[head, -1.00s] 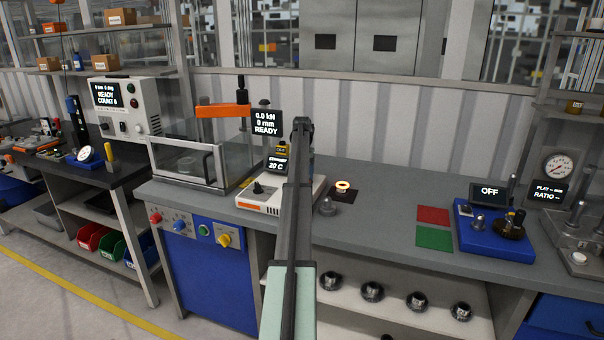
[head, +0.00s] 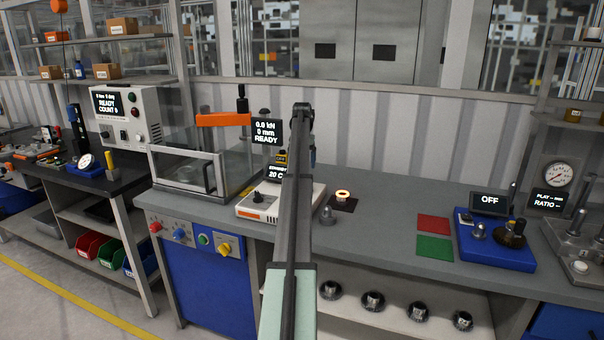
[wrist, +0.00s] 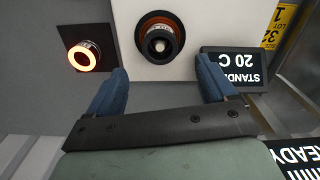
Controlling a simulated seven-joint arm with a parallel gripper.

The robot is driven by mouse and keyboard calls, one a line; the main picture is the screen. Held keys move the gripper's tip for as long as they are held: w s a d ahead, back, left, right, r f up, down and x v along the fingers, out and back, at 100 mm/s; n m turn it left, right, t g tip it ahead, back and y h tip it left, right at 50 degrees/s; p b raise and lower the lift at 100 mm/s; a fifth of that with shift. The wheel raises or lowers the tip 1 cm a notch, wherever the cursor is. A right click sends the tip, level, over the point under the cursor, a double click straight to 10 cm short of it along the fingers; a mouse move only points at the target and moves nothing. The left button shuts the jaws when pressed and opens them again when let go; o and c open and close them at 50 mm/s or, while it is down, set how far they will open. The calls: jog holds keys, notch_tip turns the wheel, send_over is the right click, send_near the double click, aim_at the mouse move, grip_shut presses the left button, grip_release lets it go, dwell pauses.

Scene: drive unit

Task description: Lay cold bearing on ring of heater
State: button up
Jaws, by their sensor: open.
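The heater (head: 262,207) is a pale box on the bench with a display reading 20 C. In the wrist view, its pale top (wrist: 128,18) carries a reddish-brown ring (wrist: 143,27). A dark round piece (wrist: 159,42) with a shiny face sits inside this ring; I cannot tell whether it is the cold bearing. My gripper (wrist: 163,80) is open, with its blue fingers apart and nothing visible between them. The piece and ring show just beyond the fingertips. In the head view, my arm hides the gripper and part of the heater.
A glowing ring (head: 343,194) stands on a dark plate beside the heater; it also shows in the wrist view (wrist: 85,56). A metal knob-like piece (head: 327,214) is close by. Red (head: 433,223) and green (head: 435,243) mats lie farther right. Several dark round parts (head: 373,300) sit on the lower shelf.

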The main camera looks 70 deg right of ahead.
jog(key=shift+r, duration=1.6)
jog(key=shift+o, duration=0.2)
dwell(0.4)
